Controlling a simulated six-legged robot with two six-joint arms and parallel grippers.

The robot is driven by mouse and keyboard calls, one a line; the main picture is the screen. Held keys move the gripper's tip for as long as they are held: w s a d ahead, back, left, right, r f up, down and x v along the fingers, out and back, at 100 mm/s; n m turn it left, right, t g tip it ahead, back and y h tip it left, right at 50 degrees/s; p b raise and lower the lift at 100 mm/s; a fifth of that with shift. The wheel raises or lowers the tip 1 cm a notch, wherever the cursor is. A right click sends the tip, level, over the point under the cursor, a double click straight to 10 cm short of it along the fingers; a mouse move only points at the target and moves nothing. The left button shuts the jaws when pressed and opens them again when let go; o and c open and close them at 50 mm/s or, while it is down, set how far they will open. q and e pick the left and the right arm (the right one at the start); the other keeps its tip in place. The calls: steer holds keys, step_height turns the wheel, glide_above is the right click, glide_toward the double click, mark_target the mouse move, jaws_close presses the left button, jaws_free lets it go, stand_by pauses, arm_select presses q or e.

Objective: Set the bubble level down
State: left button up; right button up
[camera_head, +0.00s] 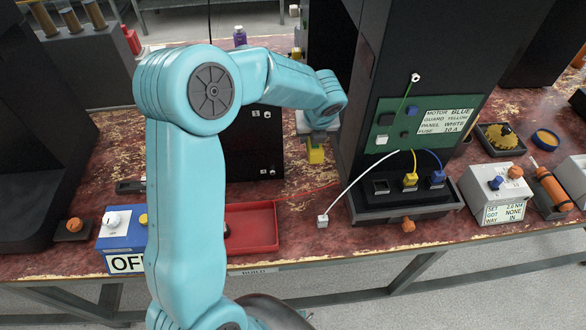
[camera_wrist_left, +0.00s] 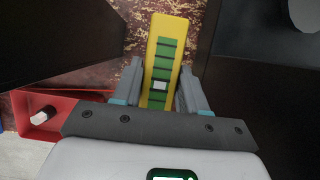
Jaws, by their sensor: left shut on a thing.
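The bubble level is a yellow bar with green bands. In the left wrist view the bubble level (camera_wrist_left: 166,38) lies lengthwise between the fingers of my left gripper (camera_wrist_left: 160,88), which is shut on it. In the head view my left gripper (camera_head: 317,133) is beside the tall dark machine, and a yellow end of the level (camera_head: 315,155) shows below it. The worn red bench top (camera_head: 300,205) is beneath. I cannot tell whether the level touches the bench. My right gripper is not in view.
A red tray (camera_head: 262,208) is at the front, left of the level. A tall dark machine with a green panel (camera_head: 430,118) is close on the right, and a dark block (camera_head: 250,150) close on the left. A white-ended cable (camera_head: 323,221) lies in front.

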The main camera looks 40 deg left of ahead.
arm_select(q)
steer(key=b, duration=0.2)
glide_above(309, 173)
steer(key=s+d, duration=0.1)
step_height(309, 173, down, 9)
steer(key=shift+d+f, duration=0.1)
steer(key=shift+d, duration=0.05)
step_height(309, 173, down, 5)
steer(key=shift+w+f+b, duration=0.1)
steer(key=shift+f+b, duration=0.1)
steer(key=shift+b, duration=0.3)
steer(key=o, duration=0.7)
steer(key=shift+f, duration=0.15)
steer(key=o, duration=0.4)
